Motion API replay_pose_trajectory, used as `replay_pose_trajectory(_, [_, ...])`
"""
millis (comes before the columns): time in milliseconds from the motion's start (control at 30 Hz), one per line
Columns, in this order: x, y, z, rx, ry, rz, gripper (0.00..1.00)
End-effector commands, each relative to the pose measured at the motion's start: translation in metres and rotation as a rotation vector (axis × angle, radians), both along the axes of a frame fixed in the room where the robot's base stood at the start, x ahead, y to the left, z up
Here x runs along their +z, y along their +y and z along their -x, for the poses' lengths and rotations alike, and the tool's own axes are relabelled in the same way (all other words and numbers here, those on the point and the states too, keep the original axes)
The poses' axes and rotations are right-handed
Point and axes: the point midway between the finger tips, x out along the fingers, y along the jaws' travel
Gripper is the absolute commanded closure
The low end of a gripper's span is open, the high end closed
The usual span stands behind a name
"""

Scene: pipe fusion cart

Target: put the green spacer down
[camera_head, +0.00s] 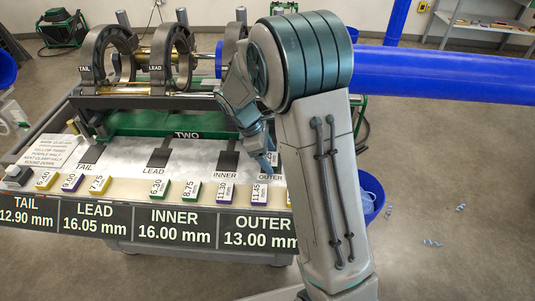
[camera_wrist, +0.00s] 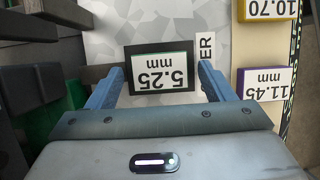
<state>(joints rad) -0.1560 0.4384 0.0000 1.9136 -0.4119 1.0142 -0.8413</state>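The spacer labelled 5.25 mm (camera_wrist: 162,70) lies between my fingers in the wrist view, with its label upside down and a dark border around it. Little green shows on it from here. It is at the OUTER mark, whose end letters "ER" show beside it. My gripper (camera_wrist: 161,72) has its two blue fingers on either side, with a narrow gap at each side of the dark border; it looks open. In the head view my gripper (camera_head: 268,150) is low over the OUTER place, and my arm hides most of the spacer.
A front row holds several labelled spacers, among them 11.45 (camera_head: 259,194), 11.30 (camera_head: 226,193) and 8.75 (camera_head: 191,192). The TAIL, LEAD and INNER (camera_head: 228,160) pads look empty. Clamp rings (camera_head: 108,57) and a blue pipe (camera_head: 440,75) stand behind. A blue bucket (camera_head: 371,197) is at right.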

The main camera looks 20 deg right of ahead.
Motion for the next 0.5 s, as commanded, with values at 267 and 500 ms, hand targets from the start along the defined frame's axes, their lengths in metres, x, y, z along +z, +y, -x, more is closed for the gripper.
replay_pose_trajectory(267, [0.008,0.002,-0.001,0.001,-0.002,0.000,0.25])
replay_pose_trajectory(500, [0.051,0.019,-0.007,0.002,-0.006,-0.001,0.25])
